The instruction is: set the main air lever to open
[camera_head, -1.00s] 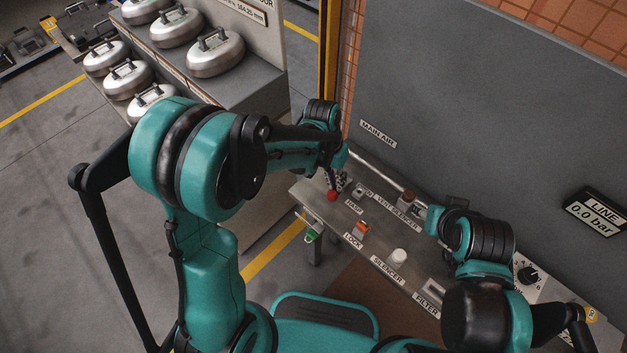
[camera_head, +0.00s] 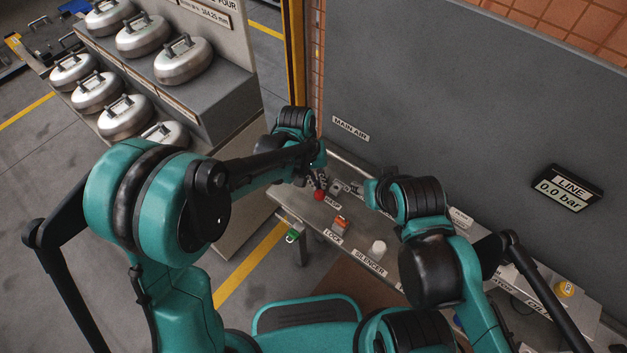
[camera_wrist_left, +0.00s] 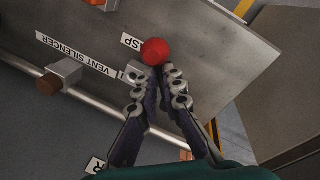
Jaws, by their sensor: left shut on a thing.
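The main air lever has a red ball knob (camera_head: 319,195) and stands near the left end of the bench, below the MAIN AIR sign (camera_head: 350,129). In the left wrist view, the red knob (camera_wrist_left: 154,51) shows just beyond my fingertips. My left gripper (camera_head: 312,182) is shut on the lever below the knob. Its fingers (camera_wrist_left: 158,80) hide most of the lever's stem in the wrist view.
An orange lock part (camera_head: 341,223) and a white silencer knob (camera_head: 377,248) stand along the bench's front. A brown knob (camera_wrist_left: 48,85) and a pipe run close by in the wrist view. The LINE display (camera_head: 566,188) reads 0.0 bar.

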